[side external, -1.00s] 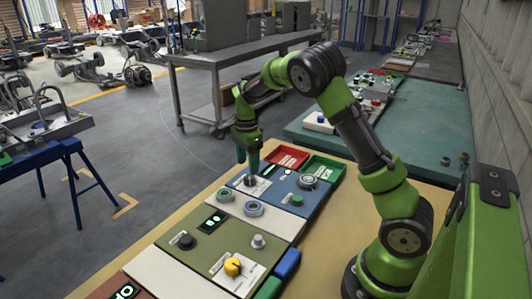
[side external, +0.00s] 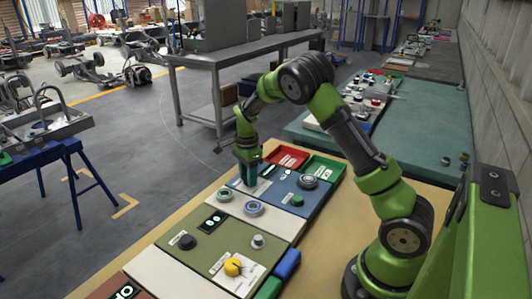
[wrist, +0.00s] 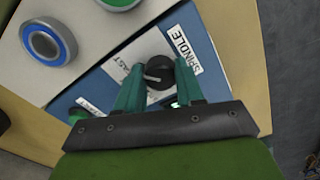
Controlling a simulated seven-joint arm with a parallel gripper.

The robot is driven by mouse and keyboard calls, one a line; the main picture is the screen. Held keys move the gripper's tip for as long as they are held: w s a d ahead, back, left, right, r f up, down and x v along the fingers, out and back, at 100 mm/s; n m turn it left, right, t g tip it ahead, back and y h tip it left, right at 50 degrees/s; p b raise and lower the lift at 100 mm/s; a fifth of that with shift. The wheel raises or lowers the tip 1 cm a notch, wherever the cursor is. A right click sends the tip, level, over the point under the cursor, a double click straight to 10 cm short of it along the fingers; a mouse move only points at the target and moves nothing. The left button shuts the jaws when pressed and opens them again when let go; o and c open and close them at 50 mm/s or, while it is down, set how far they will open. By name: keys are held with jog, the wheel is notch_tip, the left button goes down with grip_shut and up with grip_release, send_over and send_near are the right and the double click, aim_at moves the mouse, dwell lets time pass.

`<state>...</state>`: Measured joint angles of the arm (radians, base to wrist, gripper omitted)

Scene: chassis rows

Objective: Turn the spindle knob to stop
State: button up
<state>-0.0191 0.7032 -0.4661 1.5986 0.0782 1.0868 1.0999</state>
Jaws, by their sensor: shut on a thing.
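The spindle knob (wrist: 158,70) is a dark round knob with a pale pointer line, on a blue panel (wrist: 105,88) beside a white SPINDLE label (wrist: 182,46). My gripper (wrist: 160,78) has its two teal fingers on either side of the knob, shut on it. In the side external view my gripper (side external: 249,184) points down at the blue panel (side external: 284,186) and hides the knob. Another white label, partly covered, lies left of the knob in the wrist view. Which mark the pointer faces I cannot tell.
Close by are a blue-ringed round part (side external: 254,208), a green-ringed one (side external: 225,194), a green knob (side external: 297,200) and a large grey dial (side external: 308,182). A yellow knob (side external: 233,266) sits on the nearer olive panel. Red (side external: 287,157) and green trays lie behind.

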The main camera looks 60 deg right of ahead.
jog(key=shift+c, duration=0.7)
jog(key=shift+n, duration=0.4)
jog(key=n, duration=0.2)
jog(key=shift+n, duration=0.4)
jog(key=n, duration=0.6)
jog(key=shift+s, duration=0.1)
jog(key=n, duration=0.5)
jog(key=shift+s+n, duration=0.1)
jog(key=shift+n, duration=0.3)
jog(key=shift+d+n, duration=0.1)
jog(key=shift+n, duration=2.2)
